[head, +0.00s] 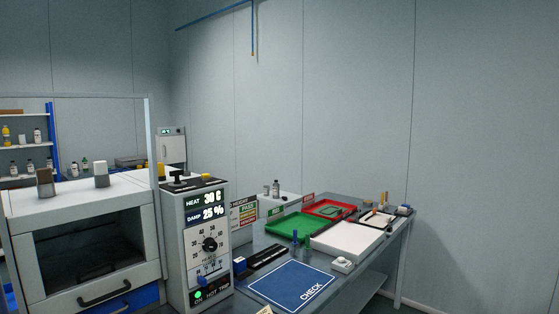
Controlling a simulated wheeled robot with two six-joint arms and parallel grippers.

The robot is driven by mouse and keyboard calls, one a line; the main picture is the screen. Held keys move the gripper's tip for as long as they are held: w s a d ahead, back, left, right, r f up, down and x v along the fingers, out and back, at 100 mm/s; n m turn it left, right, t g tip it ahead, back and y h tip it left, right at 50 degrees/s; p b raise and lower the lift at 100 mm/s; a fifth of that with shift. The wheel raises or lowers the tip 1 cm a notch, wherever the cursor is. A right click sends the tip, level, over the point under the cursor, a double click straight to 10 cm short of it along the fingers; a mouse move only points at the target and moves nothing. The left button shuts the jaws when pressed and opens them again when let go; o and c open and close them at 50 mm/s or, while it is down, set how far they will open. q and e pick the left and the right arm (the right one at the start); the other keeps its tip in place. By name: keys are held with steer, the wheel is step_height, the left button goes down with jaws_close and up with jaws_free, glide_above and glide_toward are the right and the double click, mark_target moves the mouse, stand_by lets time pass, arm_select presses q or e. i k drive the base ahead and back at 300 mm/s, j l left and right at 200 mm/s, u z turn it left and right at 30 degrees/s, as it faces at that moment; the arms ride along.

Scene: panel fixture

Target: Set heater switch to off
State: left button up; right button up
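A tall grey control panel (186,235) stands left of the middle in the head view. Its top display (203,199) reads HEAT 30 C or so and the one below reads DAMP 25 %. A black round knob (210,244) sits on a numbered scale. A blue lever (203,280) sits lower down. A black handle (178,177) stands on the panel's top. I cannot tell which control is the heater switch. Neither gripper is in view.
A grey cabinet (135,259) with a dark window stands left of the panel. To the right, a table holds a blue CHECK mat (287,287), a green tray (284,228), a red tray (330,203) and a white box (345,243). The floor at far right looks clear.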

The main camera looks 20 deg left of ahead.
mark_target(176, 174)
steer(key=i+l, duration=0.2)
steer(key=i, duration=0.35)
steer(key=i+l, duration=0.2)
steer(key=i, duration=0.35)
steer(key=i+l, duration=0.15)
steer(key=i, duration=0.4)
steer(key=l+z, duration=0.05)
